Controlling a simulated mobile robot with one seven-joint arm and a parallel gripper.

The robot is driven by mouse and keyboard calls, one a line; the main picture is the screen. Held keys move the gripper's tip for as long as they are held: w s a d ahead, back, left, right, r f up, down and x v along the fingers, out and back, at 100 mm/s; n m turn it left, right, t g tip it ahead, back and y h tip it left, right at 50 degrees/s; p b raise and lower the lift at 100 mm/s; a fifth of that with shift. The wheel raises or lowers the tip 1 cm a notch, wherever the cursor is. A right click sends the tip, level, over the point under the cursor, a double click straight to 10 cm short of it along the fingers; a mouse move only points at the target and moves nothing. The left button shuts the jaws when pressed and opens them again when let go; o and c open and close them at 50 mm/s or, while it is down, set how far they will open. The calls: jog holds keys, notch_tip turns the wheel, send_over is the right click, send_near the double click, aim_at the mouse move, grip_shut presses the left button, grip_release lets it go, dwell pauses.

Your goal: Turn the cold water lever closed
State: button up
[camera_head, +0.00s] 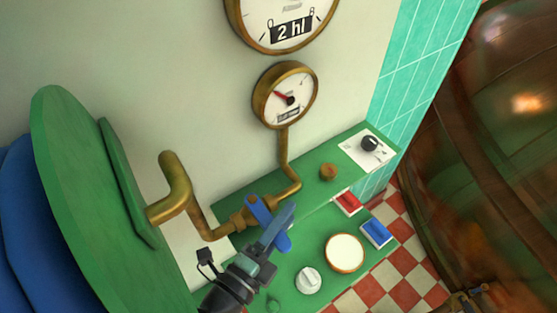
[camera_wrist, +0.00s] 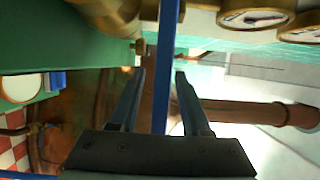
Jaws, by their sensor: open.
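The blue lever (camera_head: 257,209) sits on a brass valve (camera_head: 238,219) in the pipe above the green panel. My gripper (camera_head: 288,214) is at the lever, and its fingers cover part of it in the head view. In the wrist view the lever (camera_wrist: 166,60) is a thin upright blue bar seen edge-on. It runs between the two fingers of my open gripper (camera_wrist: 160,74), with a visible gap to each finger. The bar's lower end is hidden behind the gripper body.
Two round gauges, the smaller (camera_head: 286,95) below the larger (camera_head: 283,22), are above the valve. The green panel (camera_head: 310,225) carries a red switch (camera_head: 347,202), a blue switch (camera_head: 376,233), a black knob (camera_head: 370,144) and a white knob (camera_head: 308,280). A copper kettle (camera_head: 500,130) stands at right.

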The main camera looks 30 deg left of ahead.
jog(key=s+b, duration=0.3)
jog(key=s, duration=1)
jog(key=shift+b, duration=0.35)
